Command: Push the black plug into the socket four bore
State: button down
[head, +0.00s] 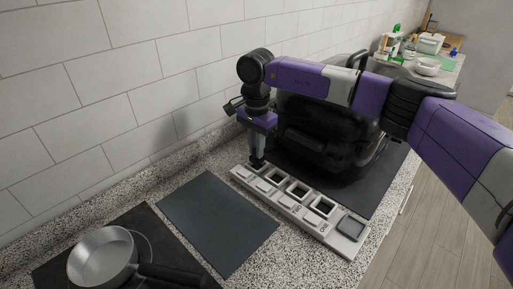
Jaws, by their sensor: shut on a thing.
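A long pale grey socket strip (332,238) lies on the speckled counter. It has a row of dark square bores along it and small raised labels in front of them, too small to read, so I cannot tell which is socket four. My gripper (257,158) points down over the strip's far left end, shut on the black plug (257,164). Only a small dark part of the plug shows below the fingertips. It is at or just above the end bore; I cannot tell whether it is inside it.
A large glossy black object (325,135) stands on a dark mat (378,185) close behind the strip. A bare dark mat (217,220) lies in front. A metal pan (102,257) is at lower left. A tiled wall runs behind. Bowls and bottles stand far right.

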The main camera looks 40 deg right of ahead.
jog(key=shift+f+b, duration=0.85)
jog(key=shift+f, duration=0.55)
dwell(0.4)
jog(key=c, duration=1.3)
grip_release()
jog(key=shift+c, duration=0.2)
jog(key=shift+r+b, duration=0.45)
jog(key=shift+r, duration=3.45)
